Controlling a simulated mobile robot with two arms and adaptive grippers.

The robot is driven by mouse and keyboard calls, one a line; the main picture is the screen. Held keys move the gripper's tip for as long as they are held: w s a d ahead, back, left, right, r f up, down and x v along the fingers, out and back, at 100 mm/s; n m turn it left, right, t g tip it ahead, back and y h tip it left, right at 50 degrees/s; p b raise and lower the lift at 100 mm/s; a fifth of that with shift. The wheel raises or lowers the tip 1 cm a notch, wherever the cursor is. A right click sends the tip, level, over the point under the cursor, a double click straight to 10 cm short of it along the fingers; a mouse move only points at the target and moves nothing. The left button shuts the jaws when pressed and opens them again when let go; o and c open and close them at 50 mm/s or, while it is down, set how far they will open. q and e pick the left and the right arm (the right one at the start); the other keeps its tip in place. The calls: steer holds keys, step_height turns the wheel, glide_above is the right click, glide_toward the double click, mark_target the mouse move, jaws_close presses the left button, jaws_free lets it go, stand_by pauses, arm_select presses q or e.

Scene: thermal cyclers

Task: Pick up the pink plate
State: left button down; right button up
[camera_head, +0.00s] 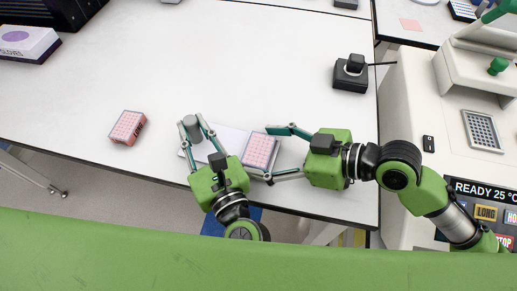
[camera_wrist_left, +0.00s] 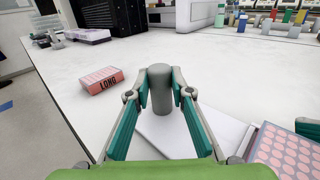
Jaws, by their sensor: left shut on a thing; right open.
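One pink plate (camera_head: 260,152) lies on the right part of a flat white board (camera_head: 229,136) near the table's front edge. Its corner also shows in the left wrist view (camera_wrist_left: 285,152). My right gripper (camera_head: 270,154) is open, with one finger on the far side of this plate and one on the near side. My left gripper (camera_head: 191,123) is shut on an upright grey cylinder (camera_wrist_left: 161,90) at the board's left part.
A black device (camera_head: 351,74) with a knob stands at the back right of the table. A white machine (camera_head: 410,100) with a screen reading READY 25 is at the right. A glove box (camera_head: 25,43) is at far left. The table's middle (camera_head: 210,60) is clear.

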mark_target(265, 151)
steer(key=shift+a+f, duration=0.1)
steer(key=shift+a, duration=0.05)
steer(key=c, duration=0.9)
steer(key=shift+f, duration=0.1)
step_height(265, 151, up, 10)
steer(key=shift+r, duration=0.1)
steer(key=shift+c, duration=0.7)
arm_select(q)
steer(key=c, duration=1.7)
jaws_free()
